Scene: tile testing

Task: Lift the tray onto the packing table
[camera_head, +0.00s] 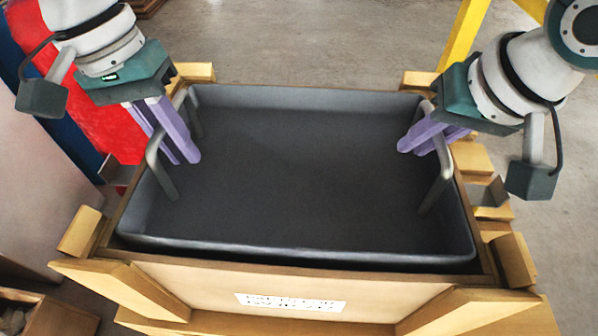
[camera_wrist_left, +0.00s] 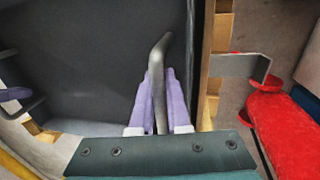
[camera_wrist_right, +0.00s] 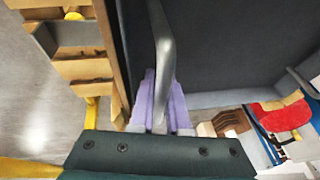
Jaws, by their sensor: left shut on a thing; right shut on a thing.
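The dark grey tray (camera_head: 300,165) is empty and sits inside a wooden crate-like frame (camera_head: 200,285) in the head view. It has a bent metal handle at each short end. My left gripper (camera_head: 188,157) is shut on the left handle (camera_head: 154,150); the left wrist view shows this handle (camera_wrist_left: 158,75) between its purple fingers. My right gripper (camera_head: 408,148) is shut on the right handle (camera_head: 440,180), which also shows between the fingers in the right wrist view (camera_wrist_right: 163,60). The tray looks about level. I cannot make out the packing table.
Wooden blocks and posts (camera_head: 90,225) stick out around the frame. A white label (camera_head: 290,303) is on its near side. A red surface (camera_head: 110,125) and a blue post stand at the left, a yellow post (camera_head: 463,35) at the back right. Grey floor (camera_head: 330,40) is open behind.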

